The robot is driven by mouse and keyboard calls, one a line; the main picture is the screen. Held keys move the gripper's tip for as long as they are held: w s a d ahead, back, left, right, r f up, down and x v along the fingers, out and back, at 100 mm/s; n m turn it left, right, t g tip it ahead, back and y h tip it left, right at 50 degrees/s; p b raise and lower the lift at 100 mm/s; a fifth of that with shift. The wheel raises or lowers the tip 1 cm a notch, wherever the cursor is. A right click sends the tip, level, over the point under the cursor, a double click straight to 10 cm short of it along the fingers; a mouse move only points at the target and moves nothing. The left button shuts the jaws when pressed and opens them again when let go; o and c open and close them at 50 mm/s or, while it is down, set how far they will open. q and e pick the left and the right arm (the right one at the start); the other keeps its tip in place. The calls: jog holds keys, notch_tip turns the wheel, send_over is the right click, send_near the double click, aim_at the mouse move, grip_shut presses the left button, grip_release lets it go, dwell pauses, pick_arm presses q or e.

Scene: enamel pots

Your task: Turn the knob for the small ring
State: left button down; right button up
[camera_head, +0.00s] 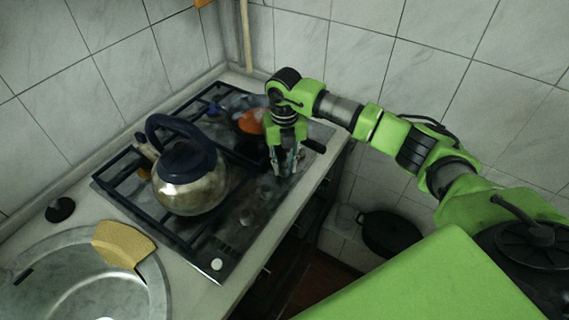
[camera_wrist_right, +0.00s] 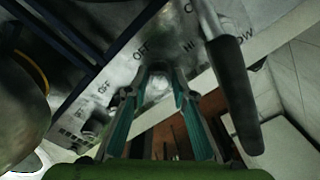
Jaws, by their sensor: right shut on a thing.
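The stove (camera_head: 232,241) has a row of knobs along its right edge. My right gripper (camera_head: 287,170) points down over the far end of that row. In the right wrist view its fingers (camera_wrist_right: 158,84) are closed around a pale, shiny knob (camera_wrist_right: 157,86), beside printed OFF, HI and LOW marks. The fingers mostly cover this knob in the head view. Another knob (camera_wrist_right: 90,122) with its own OFF mark shows to the left. I cannot tell from the marks which ring the held knob serves. My left gripper is not in view.
A metal kettle (camera_head: 190,187) with a dark handle stands on the grate. An orange item (camera_head: 250,121) sits farther back. A dark pan handle (camera_wrist_right: 236,95) passes close beside my right fingers. A sponge (camera_head: 122,244) lies on the sink (camera_head: 75,288) rim.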

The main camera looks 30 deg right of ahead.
jog(key=o, duration=1.1)
jog(key=shift+r, duration=0.1)
notch_tip(320, 180, up, 12)
jog(key=shift+f, duration=0.1)
jog(key=shift+f, duration=0.1)
